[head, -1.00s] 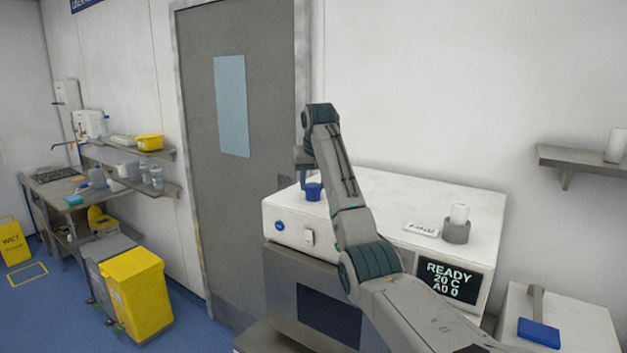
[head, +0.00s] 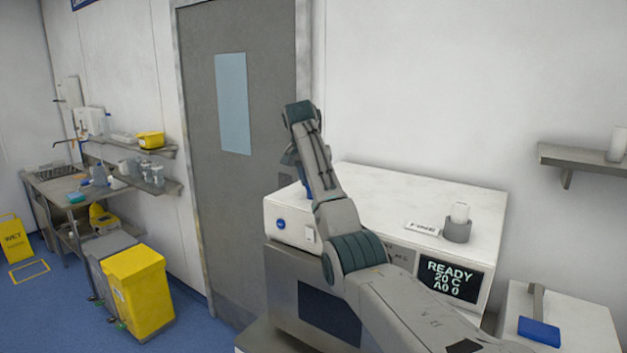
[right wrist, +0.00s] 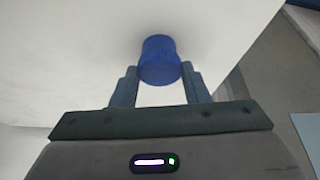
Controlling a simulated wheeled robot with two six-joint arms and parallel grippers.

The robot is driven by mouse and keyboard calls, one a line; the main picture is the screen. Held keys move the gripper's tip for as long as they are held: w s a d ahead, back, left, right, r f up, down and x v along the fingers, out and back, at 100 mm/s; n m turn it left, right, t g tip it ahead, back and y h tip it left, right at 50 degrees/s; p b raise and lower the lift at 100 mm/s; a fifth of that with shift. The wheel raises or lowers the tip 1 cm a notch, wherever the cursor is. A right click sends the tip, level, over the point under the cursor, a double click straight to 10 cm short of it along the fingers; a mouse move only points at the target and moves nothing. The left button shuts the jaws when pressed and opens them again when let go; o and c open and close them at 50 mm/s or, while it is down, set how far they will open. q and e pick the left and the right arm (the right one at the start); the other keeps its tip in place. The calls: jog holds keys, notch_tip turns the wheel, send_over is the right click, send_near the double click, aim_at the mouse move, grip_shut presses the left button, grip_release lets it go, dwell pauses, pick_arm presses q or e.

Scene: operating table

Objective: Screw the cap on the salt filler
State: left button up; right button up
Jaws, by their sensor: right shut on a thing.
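The blue cap (right wrist: 160,58) shows in the right wrist view against the white top of the machine. My right gripper (right wrist: 159,76) has one finger on each side of the cap and is shut on it. In the head view a sliver of blue (head: 308,188) shows at the left front of the white machine (head: 380,200), mostly hidden behind my right arm. The salt filler opening is not visible, and I cannot tell whether the cap touches it. My left gripper is not in view.
The machine top also holds a grey cup with a white cylinder (head: 458,223) and a small label plate (head: 422,228). A display (head: 452,282) reads READY. A grey door (head: 245,200) stands behind on the left. A blue-headed tool (head: 539,331) lies at lower right.

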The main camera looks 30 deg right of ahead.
jog(key=shift+r, duration=0.1)
jog(key=shift+w+m+g+h, duration=0.15)
jog(key=shift+m+g, duration=0.15)
jog(key=shift+m, duration=0.55)
jog(key=shift+m+g+h, duration=0.15)
jog(key=shift+m+g, duration=0.15)
jog(key=shift+m, duration=0.55)
jog(key=shift+a+m, duration=0.1)
jog(key=shift+m, duration=0.5)
jog(key=shift+w+m+g, duration=0.15)
jog(key=shift+m+g, duration=0.45)
jog(key=shift+m, duration=0.6)
jog(key=o, duration=0.9)
